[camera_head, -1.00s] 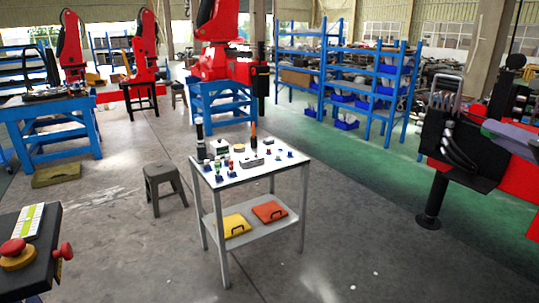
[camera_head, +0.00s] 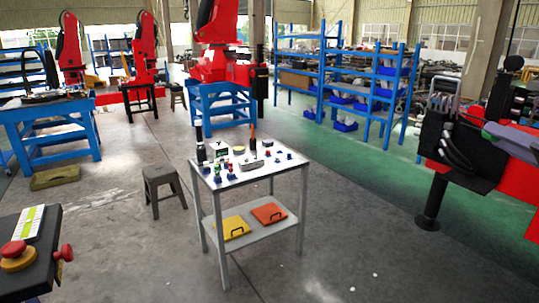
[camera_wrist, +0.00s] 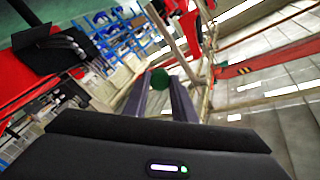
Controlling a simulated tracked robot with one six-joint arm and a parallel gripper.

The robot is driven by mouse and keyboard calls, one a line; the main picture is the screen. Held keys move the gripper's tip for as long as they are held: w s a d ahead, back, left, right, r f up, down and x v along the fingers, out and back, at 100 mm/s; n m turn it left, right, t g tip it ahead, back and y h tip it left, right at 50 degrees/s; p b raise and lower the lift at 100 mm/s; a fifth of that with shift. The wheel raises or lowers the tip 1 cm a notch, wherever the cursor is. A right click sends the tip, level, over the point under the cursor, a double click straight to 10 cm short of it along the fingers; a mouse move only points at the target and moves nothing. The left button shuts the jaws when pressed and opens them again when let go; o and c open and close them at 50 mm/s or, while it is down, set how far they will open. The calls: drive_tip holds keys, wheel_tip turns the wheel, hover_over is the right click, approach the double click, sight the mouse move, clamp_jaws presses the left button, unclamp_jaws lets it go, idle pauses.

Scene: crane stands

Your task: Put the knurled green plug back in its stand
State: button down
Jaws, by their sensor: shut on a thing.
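In the wrist view, the two dark fingers of my gripper (camera_wrist: 160,92) are shut on a round green plug (camera_wrist: 159,77), which sits between their tips. Its knurling is too small to make out.
The table holds a dark bottle (camera_head: 200,145), a grey block (camera_head: 250,164) and a dark tool with an orange top (camera_head: 253,136). A yellow case (camera_head: 234,227) and an orange case (camera_head: 269,213) lie on its lower shelf. A grey stool (camera_head: 163,180) stands to the left.

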drive_tip(key=w+a+f+n+g+y, duration=0.1)
drive_tip(key=w+a+f+n+y, duration=0.4)
drive_tip(key=f, duration=0.9)
drive_tip(key=w+a+f+g+y, duration=0.1)
drive_tip(key=w+a+f+y, duration=0.2)
drive_tip(key=w+a+f, duration=0.75)
drive_tip(key=s+a+f+n+g+y, duration=0.2)
drive_tip(key=a+f, duration=0.7)
drive_tip(key=f, duration=0.5)
drive_tip(key=s+a+f+n+g+y, duration=0.3)
drive_tip(key=a+f, duration=0.6)
drive_tip(key=f, duration=0.5)
drive_tip(key=shift+s+a+n+y, duration=0.25)
drive_tip(key=shift+n+y, duration=0.05)
drive_tip(key=shift+y, duration=0.3)
